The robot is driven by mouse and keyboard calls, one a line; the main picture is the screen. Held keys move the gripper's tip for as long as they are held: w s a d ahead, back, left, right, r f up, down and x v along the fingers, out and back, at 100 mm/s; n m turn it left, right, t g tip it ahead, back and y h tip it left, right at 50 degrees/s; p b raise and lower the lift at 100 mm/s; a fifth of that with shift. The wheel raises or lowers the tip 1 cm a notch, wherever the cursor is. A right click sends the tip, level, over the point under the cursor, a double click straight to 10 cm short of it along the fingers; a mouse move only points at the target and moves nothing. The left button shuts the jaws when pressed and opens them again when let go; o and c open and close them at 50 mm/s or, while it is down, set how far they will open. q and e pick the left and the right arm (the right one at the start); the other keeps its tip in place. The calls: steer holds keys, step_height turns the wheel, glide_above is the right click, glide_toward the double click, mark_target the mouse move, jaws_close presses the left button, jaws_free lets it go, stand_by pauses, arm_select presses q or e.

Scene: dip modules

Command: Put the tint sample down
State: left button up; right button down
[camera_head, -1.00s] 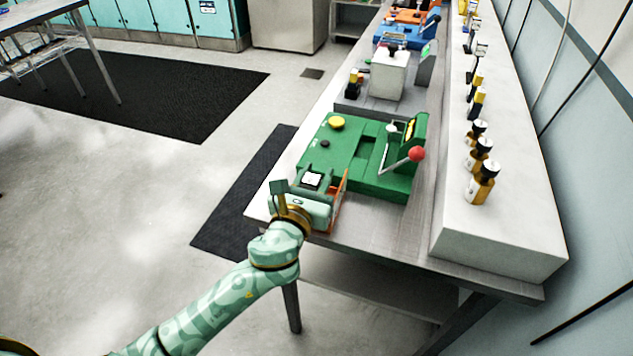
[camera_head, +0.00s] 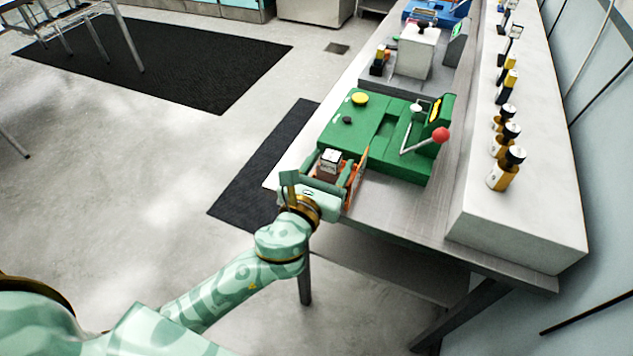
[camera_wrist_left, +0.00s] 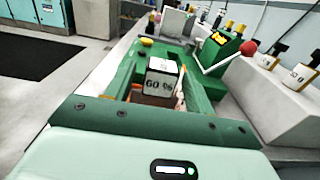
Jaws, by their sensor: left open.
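The tint sample (camera_head: 330,163) is a small block with a white label and a dark lower part. In the left wrist view it stands upright, and its label reads "60 %" (camera_wrist_left: 160,82). My left gripper (camera_head: 335,174) is open, with a finger on either side of the sample; I cannot tell whether either touches it. In the left wrist view the gripper (camera_wrist_left: 158,92) shows its dark green palm in front of the sample. The palm and fingers hide what is under the sample. My right gripper is not in view.
A green machine (camera_head: 395,135) with a red-knobbed lever (camera_head: 441,135) stands just behind the sample. The table's front (camera_head: 400,222) is clear.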

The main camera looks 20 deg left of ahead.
arm_select(q)
steer(key=s, duration=0.8)
steer(key=s+a+f+n+g, duration=0.2)
steer(key=s+f+n+g, duration=0.15)
steer(key=f, duration=0.75)
steer(key=s+a+f+n+g, duration=0.25)
steer(key=f+n, duration=0.25)
steer(key=f, duration=0.6)
steer(key=s+a+f+n+g, duration=0.1)
steer(key=s+f+n+g, duration=0.3)
steer(key=f, duration=0.7)
steer(key=s+a+f+n+g, duration=0.1)
steer(key=s+f+n, duration=0.4)
steer(key=s, duration=0.5)
steer(key=s+a+f+n+g, duration=0.2)
steer(key=s+f+n+g, duration=0.2)
steer(key=s+f+n, duration=0.2)
steer(key=s+a+f+n+g, duration=0.1)
steer(key=s+f+n, duration=0.5)
steer(key=s, duration=0.9)
steer(key=n+g, duration=0.1)
steer(key=n, duration=0.2)
steer(key=shift+a+f+g+y, duration=0.2)
steer(key=shift+g+y, duration=0.1)
